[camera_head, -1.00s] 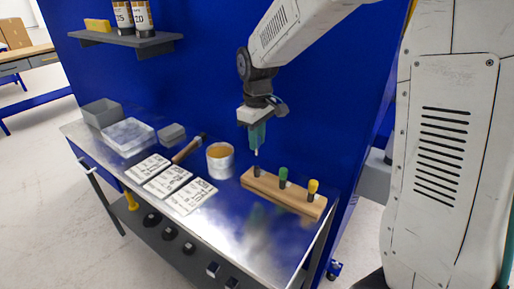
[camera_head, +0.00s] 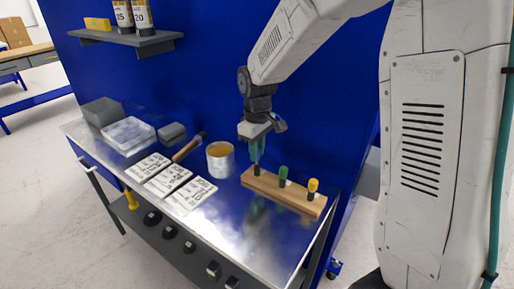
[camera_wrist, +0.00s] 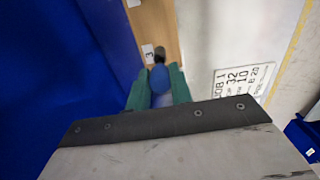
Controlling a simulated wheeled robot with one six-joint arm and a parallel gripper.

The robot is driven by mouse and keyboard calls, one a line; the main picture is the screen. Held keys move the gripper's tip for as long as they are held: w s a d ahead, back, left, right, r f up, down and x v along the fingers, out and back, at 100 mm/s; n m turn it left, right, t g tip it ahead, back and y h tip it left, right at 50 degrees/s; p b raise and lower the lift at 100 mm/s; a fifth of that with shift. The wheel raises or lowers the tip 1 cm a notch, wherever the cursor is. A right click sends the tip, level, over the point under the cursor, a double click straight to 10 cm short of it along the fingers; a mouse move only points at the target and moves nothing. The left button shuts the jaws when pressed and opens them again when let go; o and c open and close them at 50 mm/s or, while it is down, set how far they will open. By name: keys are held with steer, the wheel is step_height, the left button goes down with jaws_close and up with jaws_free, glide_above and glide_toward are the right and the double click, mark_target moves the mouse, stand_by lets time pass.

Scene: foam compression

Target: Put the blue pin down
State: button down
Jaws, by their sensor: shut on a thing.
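My gripper (camera_head: 257,150) points down over the left end of the wooden block (camera_head: 295,198). It is shut on the blue pin (camera_wrist: 159,78), whose rounded blue top shows between the green fingers in the wrist view. In the head view the fingers hide the pin. A dark upright holder (camera_head: 257,170) stands in the block directly below the fingertips. I cannot tell how far the pin is inside it. The green pin (camera_head: 283,172) and yellow pin (camera_head: 313,185) stand upright in the block to the right.
An open tin (camera_head: 220,160) stands close left of my gripper. Printed cards (camera_head: 168,181), a hammer (camera_head: 188,148), a clear box (camera_head: 128,136) and grey blocks lie further left. The blue wall is close behind. The bench's front right is clear.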

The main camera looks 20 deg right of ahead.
steer(key=c, duration=1.3)
jaws_free()
steer(key=shift+o, duration=0.2)
step_height(320, 180, up, 13)
steer(key=s+d+m, duration=0.1)
steer(key=s+m, duration=0.2)
steer(key=s, duration=1.2)
steer(key=s+d+m+t, duration=0.1)
steer(key=s+d+m, duration=0.1)
steer(key=s, duration=1.3)
steer(key=shift+r+m, duration=0.15)
steer(key=shift+m, duration=0.75)
